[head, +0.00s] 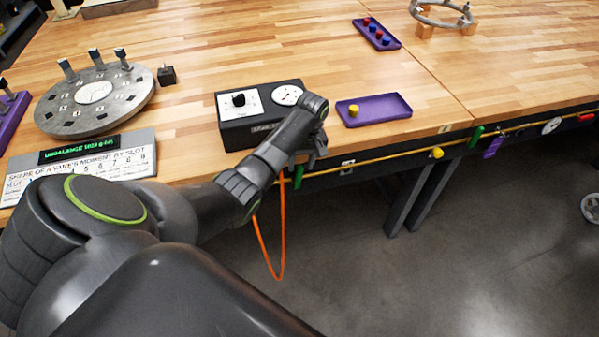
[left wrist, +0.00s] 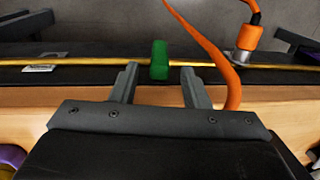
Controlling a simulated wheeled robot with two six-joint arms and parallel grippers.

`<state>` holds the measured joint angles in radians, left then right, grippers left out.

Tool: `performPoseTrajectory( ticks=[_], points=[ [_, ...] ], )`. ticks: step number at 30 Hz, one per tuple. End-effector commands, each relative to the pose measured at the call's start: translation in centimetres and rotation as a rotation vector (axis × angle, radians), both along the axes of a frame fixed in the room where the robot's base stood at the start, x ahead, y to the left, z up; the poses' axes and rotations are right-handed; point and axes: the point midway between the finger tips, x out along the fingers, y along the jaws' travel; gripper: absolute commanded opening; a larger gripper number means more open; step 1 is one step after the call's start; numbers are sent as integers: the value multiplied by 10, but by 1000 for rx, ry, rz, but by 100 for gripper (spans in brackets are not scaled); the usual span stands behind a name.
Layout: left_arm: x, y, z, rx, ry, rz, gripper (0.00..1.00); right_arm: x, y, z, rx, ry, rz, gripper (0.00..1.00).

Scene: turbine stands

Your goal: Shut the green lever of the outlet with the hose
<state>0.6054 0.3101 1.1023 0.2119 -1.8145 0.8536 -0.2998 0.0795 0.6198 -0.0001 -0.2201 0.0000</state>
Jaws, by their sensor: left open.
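My left gripper (head: 308,158) is open at the front edge of the bench. In the left wrist view its two fingers (left wrist: 159,84) are apart, and a green lever (left wrist: 159,60) stands just beyond them, in line with the gap. The lever lies across the thin yellow pipe (left wrist: 90,65); the fingers do not appear to touch it. The same lever (head: 298,177) shows just below the gripper in the head view, partly covered. An orange hose (head: 270,258) hangs beside it, and its orange connector (left wrist: 250,38) sits at the pipe to the right in the wrist view.
Another green lever (head: 476,137), a yellow knob (head: 437,153) and a purple tag (head: 494,147) sit farther right along the pipe. A black gauge box (head: 262,133) and purple tray (head: 374,119) stand on the bench. The floor below is clear.

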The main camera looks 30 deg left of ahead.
Motion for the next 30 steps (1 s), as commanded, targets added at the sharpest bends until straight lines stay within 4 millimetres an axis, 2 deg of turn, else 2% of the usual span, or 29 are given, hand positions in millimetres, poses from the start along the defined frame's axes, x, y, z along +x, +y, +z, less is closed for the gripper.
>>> performPoseTrajectory(
  ticks=[3,7,19,29,30],
  points=[
    [-3,1,-20,-1,4,-1,42,0,0,1,0,0,0,36],
    [-4,3,-34,0,1,-1,42,0,0,1,0,0,0,36],
    [-5,3,-42,1,-1,-1,42,0,0,1,0,0,0,36],
    [-4,3,-41,0,0,-1,0,0,0,1,0,0,0,36],
    [-4,3,-41,0,0,-1,0,0,0,1,0,0,0,36]
  ],
)
